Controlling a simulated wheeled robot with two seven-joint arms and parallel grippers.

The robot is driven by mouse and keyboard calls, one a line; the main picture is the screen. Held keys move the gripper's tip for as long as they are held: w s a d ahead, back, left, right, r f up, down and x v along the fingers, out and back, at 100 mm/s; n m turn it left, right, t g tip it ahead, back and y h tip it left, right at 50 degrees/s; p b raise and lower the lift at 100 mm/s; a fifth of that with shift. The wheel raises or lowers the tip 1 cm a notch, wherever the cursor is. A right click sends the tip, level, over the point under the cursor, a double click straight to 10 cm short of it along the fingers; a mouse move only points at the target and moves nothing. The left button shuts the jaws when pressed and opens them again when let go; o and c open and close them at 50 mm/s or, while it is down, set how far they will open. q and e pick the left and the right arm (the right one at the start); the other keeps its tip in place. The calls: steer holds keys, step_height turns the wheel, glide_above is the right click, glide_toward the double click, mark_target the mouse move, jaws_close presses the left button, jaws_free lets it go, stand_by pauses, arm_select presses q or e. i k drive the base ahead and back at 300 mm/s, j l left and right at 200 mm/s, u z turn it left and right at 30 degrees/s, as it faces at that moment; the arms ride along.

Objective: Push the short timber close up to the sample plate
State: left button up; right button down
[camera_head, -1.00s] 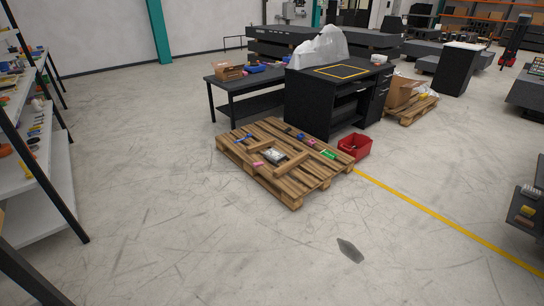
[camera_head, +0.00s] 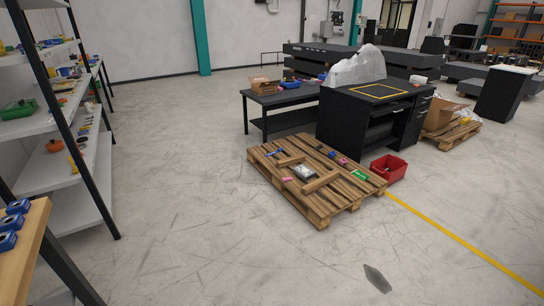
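The wooden pallet (camera_head: 322,213) lies on the floor right of the middle. From this distance I cannot tell which is the short timber, or whether either touches the plate. Neither of my grippers is in view.
Pink, blue and green items lie on the pallet, including a green one (camera_head: 359,175). A red bin (camera_head: 388,168) stands right of it, a black desk (camera_head: 365,118) behind. Shelving (camera_head: 90,165) and a wooden top (camera_head: 22,250) are at left. The floor in front is open.

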mark_target(287, 162)
steer(key=i, duration=4.9)
